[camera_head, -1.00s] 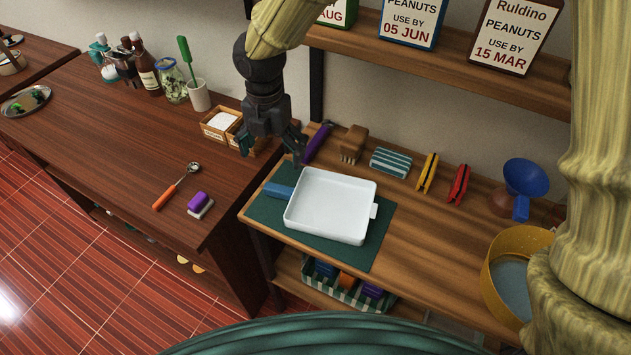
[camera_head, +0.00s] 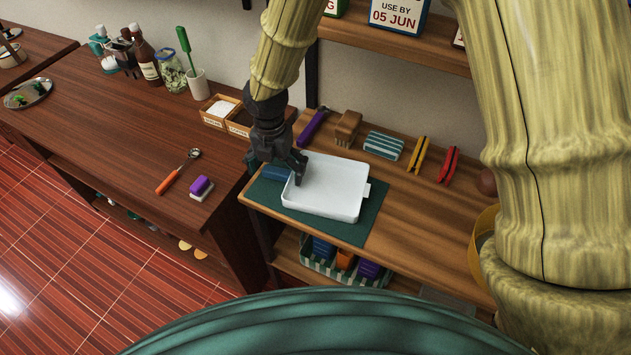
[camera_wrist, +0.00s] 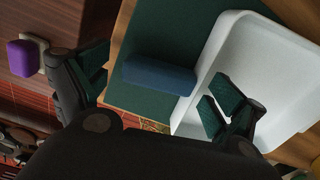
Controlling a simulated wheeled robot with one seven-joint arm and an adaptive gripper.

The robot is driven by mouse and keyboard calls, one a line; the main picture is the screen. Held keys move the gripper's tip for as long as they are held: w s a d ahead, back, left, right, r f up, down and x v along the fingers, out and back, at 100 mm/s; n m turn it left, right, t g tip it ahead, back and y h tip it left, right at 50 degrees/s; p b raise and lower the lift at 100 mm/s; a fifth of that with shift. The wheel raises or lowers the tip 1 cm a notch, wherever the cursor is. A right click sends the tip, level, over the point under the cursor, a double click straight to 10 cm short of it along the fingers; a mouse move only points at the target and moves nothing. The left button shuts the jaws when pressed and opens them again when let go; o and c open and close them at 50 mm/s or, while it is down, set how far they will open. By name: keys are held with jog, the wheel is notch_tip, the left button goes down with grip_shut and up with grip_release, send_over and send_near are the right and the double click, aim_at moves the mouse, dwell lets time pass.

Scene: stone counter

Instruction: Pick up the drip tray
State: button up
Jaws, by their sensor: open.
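The drip tray (camera_head: 335,190) is a shallow white rectangular tray with a blue handle (camera_head: 277,172) on its left side. It lies flat on a dark green mat (camera_head: 372,222) on the right-hand wooden table. My gripper (camera_head: 276,170) is open over the tray's left end, and one finger overlaps the tray's inside in the head view. In the wrist view the blue handle (camera_wrist: 158,76) lies between and beyond the two spread fingers, and the white tray (camera_wrist: 262,75) is at right. The right finger is over the tray; the left finger is clear of it. Contact cannot be told.
Behind the tray lie a purple-handled tool (camera_head: 312,125), a brown brush (camera_head: 348,128), a striped cloth (camera_head: 383,145) and yellow and red clips (camera_head: 448,165). Wooden boxes (camera_head: 222,112) stand on the left counter beside my gripper. A shelf (camera_head: 400,52) overhangs the back.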

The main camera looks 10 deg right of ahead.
jog(key=shift+w+f, duration=0.2)
jog(key=shift+f, duration=0.05)
jog(key=shift+s+r, duration=0.1)
jog(key=shift+s, duration=0.05)
jog(key=shift+s+r, duration=0.1)
jog(key=c, duration=1.3)
jog(key=shift+c, duration=0.4)
